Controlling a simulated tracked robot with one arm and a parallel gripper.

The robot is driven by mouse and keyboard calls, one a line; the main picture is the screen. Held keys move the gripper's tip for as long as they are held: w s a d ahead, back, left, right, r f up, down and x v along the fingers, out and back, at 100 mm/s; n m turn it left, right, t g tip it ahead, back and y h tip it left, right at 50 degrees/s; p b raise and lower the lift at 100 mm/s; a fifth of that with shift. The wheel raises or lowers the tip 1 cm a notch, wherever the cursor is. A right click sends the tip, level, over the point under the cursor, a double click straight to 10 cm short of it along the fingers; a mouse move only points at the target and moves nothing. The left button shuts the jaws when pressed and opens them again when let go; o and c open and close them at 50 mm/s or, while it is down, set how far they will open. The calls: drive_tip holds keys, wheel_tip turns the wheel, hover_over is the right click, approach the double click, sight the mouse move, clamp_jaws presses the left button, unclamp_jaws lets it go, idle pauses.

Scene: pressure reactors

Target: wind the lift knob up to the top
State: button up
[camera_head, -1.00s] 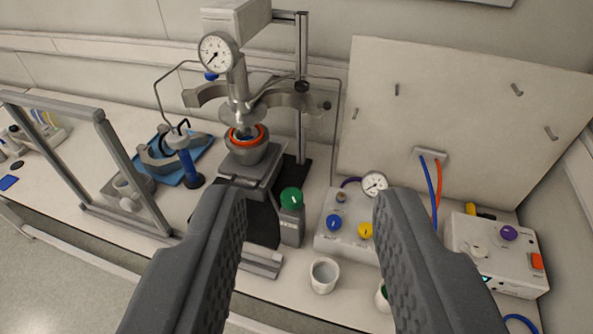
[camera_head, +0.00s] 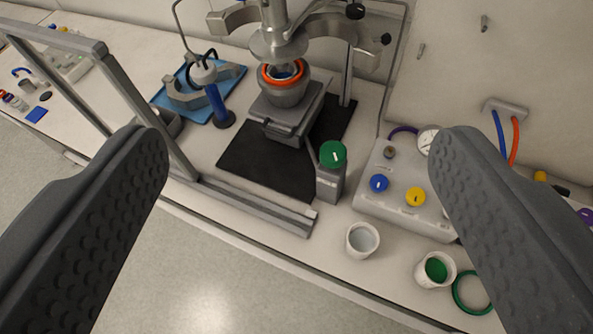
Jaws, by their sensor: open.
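The green round knob (camera_head: 333,153) with a white mark sits on top of a grey box (camera_head: 330,184) at the bench front. I take it for the lift knob. Beside it, a grey lift platform (camera_head: 288,119) carries a metal vessel (camera_head: 286,91) with an orange-red ring at its rim. The reactor head (camera_head: 278,45) hangs above the vessel, with a gap between them. My gripper (camera_head: 306,140) is open and empty. Its fingers are spread wide on either side of the knob in the picture, apart from it and nearer the camera.
A control box with a blue knob (camera_head: 379,183) and yellow knob (camera_head: 415,197) stands right of the green knob. A white cup (camera_head: 362,240) and a cup with green inside (camera_head: 435,269) stand in front. A grey frame (camera_head: 140,110) stands at left. The bench's front edge is close.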

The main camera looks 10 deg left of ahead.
sight(326, 150)
drive_tip(key=w+f+n+g+y+b, duration=0.5)
drive_tip(key=w+f+y, duration=0.4)
drive_tip(key=w+f, duration=1.5)
drive_tip(key=w+d+f+n+y+b, duration=0.15)
drive_tip(key=d+f+n+y, duration=0.35)
drive_tip(key=f, duration=0.6)
drive_tip(key=w+d+f+n+y+b, duration=0.1)
drive_tip(key=d+f+n+b, duration=0.15)
drive_tip(key=d+f, duration=0.6)
drive_tip(key=shift+g, duration=0.4)
drive_tip(key=f+x, duration=0.1)
drive_tip(key=x, duration=0.4)
drive_tip(key=f+x, duration=0.1)
drive_tip(key=x, duration=0.4)
drive_tip(key=f+x, duration=0.1)
drive_tip(key=x, duration=0.4)
drive_tip(key=shift+s+a+f, duration=0.2)
drive_tip(key=shift+s, duration=0.1)
drive_tip(key=shift+d+m+h, duration=0.1)
drive_tip(key=shift+m+h, duration=0.15)
drive_tip(key=shift+h, duration=0.05)
drive_tip(key=c, duration=1)
